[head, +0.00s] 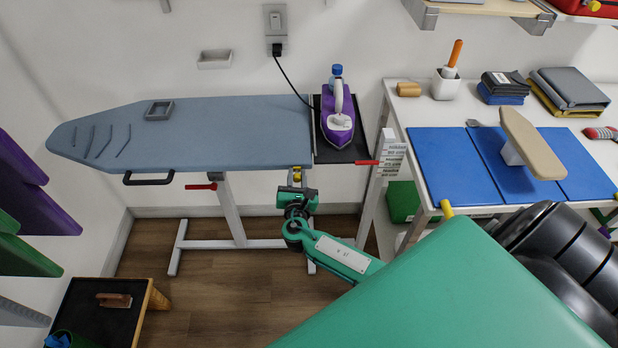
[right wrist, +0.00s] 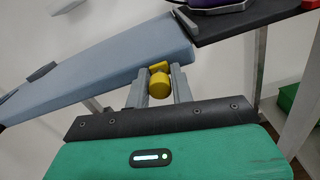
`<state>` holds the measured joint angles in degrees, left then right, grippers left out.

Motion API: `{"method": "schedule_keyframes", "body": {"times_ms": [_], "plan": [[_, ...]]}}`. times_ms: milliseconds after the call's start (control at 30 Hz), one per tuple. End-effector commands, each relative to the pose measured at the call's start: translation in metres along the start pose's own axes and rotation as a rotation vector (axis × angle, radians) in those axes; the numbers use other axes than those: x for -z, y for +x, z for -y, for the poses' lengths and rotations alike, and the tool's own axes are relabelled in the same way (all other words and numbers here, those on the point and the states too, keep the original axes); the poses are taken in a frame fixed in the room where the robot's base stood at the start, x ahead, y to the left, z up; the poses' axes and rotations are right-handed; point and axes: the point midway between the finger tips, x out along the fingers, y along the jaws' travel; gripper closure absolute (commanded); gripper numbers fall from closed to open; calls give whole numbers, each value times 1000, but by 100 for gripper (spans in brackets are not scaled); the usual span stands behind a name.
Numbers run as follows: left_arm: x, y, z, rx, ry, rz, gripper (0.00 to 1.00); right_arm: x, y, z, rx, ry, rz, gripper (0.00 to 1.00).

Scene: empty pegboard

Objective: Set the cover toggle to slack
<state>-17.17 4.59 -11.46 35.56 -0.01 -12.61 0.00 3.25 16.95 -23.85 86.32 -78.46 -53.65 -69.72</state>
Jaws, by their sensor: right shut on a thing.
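The ironing board (head: 220,140) has a blue-grey cover and stands against the wall. The yellow cover toggle (head: 297,171) is at the board's front edge near its right end. My right gripper (head: 297,182) reaches up to it from below. In the right wrist view the toggle (right wrist: 160,87) is a rounded yellow knob between the grey fingers of the right gripper (right wrist: 161,82), which are shut on it. A smaller yellow part shows just behind the knob. I cannot read any slack or tight marking. My left gripper is not in view.
A purple iron (head: 337,122) stands on a dark rest (head: 326,151) right of the board. A red lever (head: 201,187) and black handle (head: 148,179) hang below the board. A white table (head: 425,108) with blue mats is close at right. Floor below the board is mostly clear.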

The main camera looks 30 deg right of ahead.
Motion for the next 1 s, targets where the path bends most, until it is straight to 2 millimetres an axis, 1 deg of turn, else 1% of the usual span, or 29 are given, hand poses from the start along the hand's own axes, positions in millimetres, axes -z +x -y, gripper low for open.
{"method": "schedule_keyframes", "body": {"times_ms": [33, 133, 433, 467, 533, 567, 867, 967, 1000], "plan": [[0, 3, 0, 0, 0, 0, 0, 3, 0, -10, -1, 6, -1, 100], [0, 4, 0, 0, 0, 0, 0, 5, -1, -20, -1, 3, -1, 100], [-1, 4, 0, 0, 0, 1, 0, 5, -1, -21, -2, 1, -2, 100], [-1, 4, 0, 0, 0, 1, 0, 5, -1, -21, -2, 1, -2, 73], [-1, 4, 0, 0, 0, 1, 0, 5, -1, -21, -2, 1, -2, 59], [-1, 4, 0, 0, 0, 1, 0, 5, -1, -21, -1, 1, -1, 57], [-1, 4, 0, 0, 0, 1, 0, 5, -2, -21, -1, 1, -1, 57], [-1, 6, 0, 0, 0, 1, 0, 6, -10, -21, -2, 2, -1, 57], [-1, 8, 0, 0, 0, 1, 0, 6, -16, -21, -3, 2, -2, 57]]}}
